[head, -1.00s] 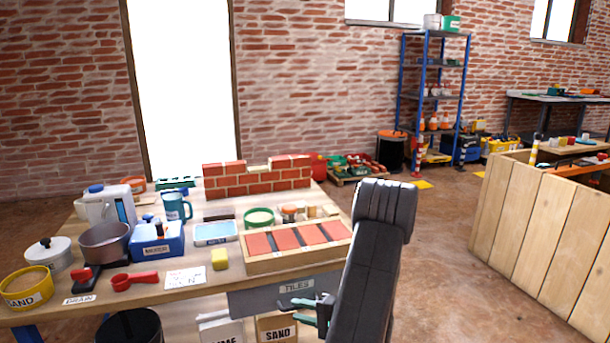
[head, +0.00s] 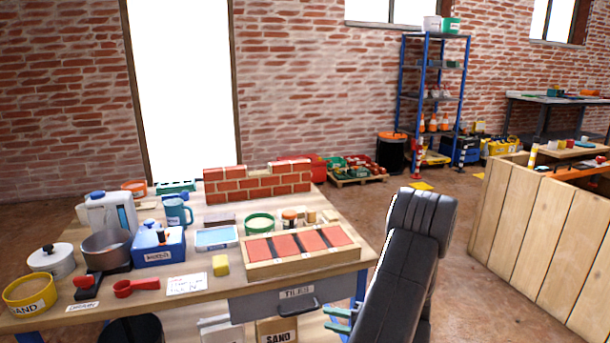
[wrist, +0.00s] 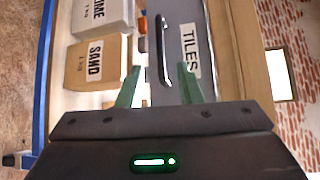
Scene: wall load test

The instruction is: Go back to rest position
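My gripper (head: 339,320) is at the lower middle of the head view, to the right of and below the handle of the grey TILES drawer (head: 255,308). In the wrist view my gripper (wrist: 158,88) has its two green fingers spread apart with nothing held between them. The drawer's dark handle (wrist: 162,50) appears beyond the fingertips, apart from them. The drawer front sits under the table top; I cannot tell if it is fully closed. My dark arm hides part of the floor right of the table.
The wooden workbench (head: 150,300) holds a tray of red tiles (head: 300,265), a small brick wall (head: 258,184) and several tools. A SAND bag (wrist: 98,62) stands below. A wooden plank enclosure (head: 540,230) is at the right, with open floor between.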

